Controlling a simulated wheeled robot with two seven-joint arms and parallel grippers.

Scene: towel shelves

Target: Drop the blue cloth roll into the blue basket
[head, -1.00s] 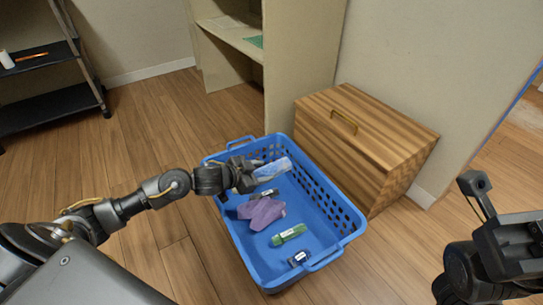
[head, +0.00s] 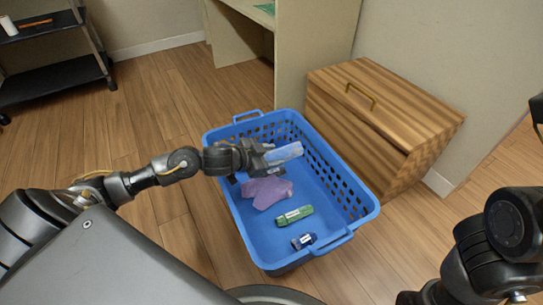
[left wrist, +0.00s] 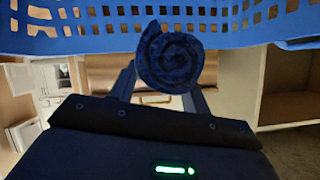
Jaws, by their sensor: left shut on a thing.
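The blue cloth roll (head: 284,153) is a light-blue roll in the head view, held in my left gripper (head: 264,156). In the left wrist view its dark-blue spiral end (left wrist: 170,55) shows between the two fingers. The blue basket (head: 357,215) stands on the floor with perforated sides. My left gripper is shut on the roll over the far part of the basket, inside its rim outline. The basket's wall (left wrist: 240,35) also shows at the top of the left wrist view. My right arm is at the right edge, but its jaws are not in view.
A purple cloth (head: 268,191), a green roll (head: 294,215) and a small dark-blue item (head: 303,241) lie in the basket. A wooden chest (head: 385,130) stands close on its right. A beige shelf unit (head: 310,50) is behind.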

